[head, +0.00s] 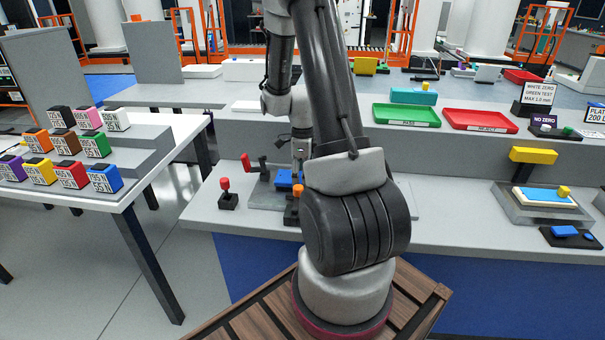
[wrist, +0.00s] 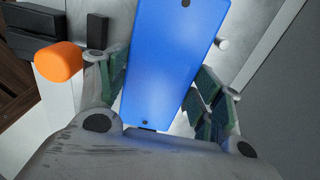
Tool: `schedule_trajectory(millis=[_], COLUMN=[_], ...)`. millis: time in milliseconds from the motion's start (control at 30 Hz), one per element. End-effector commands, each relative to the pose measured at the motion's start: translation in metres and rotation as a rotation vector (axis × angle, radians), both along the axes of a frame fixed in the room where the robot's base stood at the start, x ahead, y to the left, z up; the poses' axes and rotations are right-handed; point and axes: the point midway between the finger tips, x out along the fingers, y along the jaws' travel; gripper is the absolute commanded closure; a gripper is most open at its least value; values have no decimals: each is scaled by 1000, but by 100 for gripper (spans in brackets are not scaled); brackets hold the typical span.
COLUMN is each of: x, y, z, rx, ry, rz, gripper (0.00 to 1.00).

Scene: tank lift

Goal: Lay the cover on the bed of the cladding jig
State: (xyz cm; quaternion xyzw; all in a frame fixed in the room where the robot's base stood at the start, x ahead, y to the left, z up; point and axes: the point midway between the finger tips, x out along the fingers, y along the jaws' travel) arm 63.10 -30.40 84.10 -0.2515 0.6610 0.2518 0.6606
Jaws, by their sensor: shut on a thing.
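The blue cover (wrist: 170,50) is a long flat plate with a dark hole near each visible end. My gripper (wrist: 155,88) is shut on its two long sides, with green pads against the edges. In the head view a blue part (head: 284,179) shows low over the cladding jig's grey base (head: 262,196), mostly behind my arm. Whether the cover touches the bed cannot be told, as my arm and the cover hide it.
An orange knob (wrist: 58,62) stands close left of my gripper. A red-topped lever (head: 225,190) stands left of the jig, and a red handle (head: 246,161) behind. Green (head: 407,114) and red (head: 480,120) trays lie back right. Coloured blocks fill the left table.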

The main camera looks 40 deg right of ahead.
Motion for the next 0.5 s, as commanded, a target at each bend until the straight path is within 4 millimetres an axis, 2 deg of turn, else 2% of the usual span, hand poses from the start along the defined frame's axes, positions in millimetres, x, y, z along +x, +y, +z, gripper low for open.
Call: schedule_trajectory(millis=[500], x=[0], y=[0], z=[-8], rx=[-1], ry=[-1], rz=[0], gripper=[66])
